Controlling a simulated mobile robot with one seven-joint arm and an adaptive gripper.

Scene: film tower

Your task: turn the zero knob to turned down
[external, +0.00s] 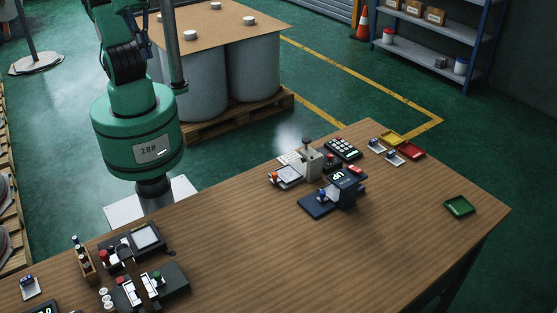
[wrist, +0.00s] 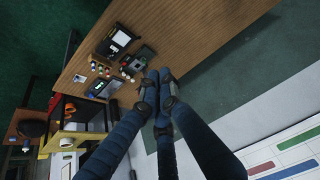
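No knob in view can be read as the zero knob; labels are too small. In the external view, a dark blue device with a lit display (external: 342,182) stands on the table and has a small blue part at its front. Beside it is a grey device (external: 309,162) with a dark top knob. A low unit with an orange knob (external: 275,176) sits to its left. My gripper (wrist: 159,78) shows in the wrist view as dark blue fingers, with tips near each other; I cannot tell whether they touch. It is outside the external view.
The wooden table (external: 380,235) has bare room at its middle and right. Black panels with a screen (external: 147,237) and a green knob (external: 158,275) stand at front left. A keypad (external: 343,148), red and yellow trays and a green tray (external: 459,206) lie further right.

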